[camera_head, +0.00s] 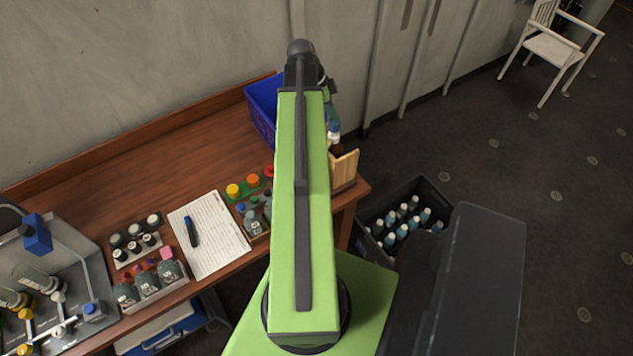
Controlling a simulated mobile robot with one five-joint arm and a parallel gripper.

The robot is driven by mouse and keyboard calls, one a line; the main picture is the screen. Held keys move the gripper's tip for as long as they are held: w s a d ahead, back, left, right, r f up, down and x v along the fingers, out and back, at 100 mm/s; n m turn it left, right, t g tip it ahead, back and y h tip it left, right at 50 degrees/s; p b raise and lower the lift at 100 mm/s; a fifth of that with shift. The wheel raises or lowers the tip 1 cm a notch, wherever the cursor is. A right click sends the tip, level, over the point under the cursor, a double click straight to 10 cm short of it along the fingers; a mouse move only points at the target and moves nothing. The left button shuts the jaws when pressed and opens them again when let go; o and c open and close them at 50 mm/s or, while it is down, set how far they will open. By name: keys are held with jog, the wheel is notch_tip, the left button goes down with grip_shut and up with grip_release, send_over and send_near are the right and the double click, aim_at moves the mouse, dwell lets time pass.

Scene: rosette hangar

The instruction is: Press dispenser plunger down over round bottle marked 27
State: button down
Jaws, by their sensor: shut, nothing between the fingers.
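My green arm reaches up the middle of the head view, and its far end is a dark joint. My gripper's fingers do not show. Dark round bottles with pale marks (148,283) stand in a rack at the table's front left; the marks are too small to read. Another dark bottle (252,222) stands right of the paper, close to my arm. I cannot tell which bottle is 27. A grey apparatus (78,262) at the far left carries a blue block (37,236) on a bent rod. I cannot tell whether this is the dispenser plunger.
A brown table (150,135) runs along the wall. A clipboard sheet (210,235) with a pen and a rack of dark-capped jars (135,240) lie on it. A blue basket (262,105) is partly behind my arm. A black crate of bottles (420,190) stands on the floor at right.

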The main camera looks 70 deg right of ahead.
jog(key=shift+r, duration=0.15)
notch_tip(320, 180, up, 7)
jog(key=p, duration=0.7)
dwell(0.3)
dwell(0.6)
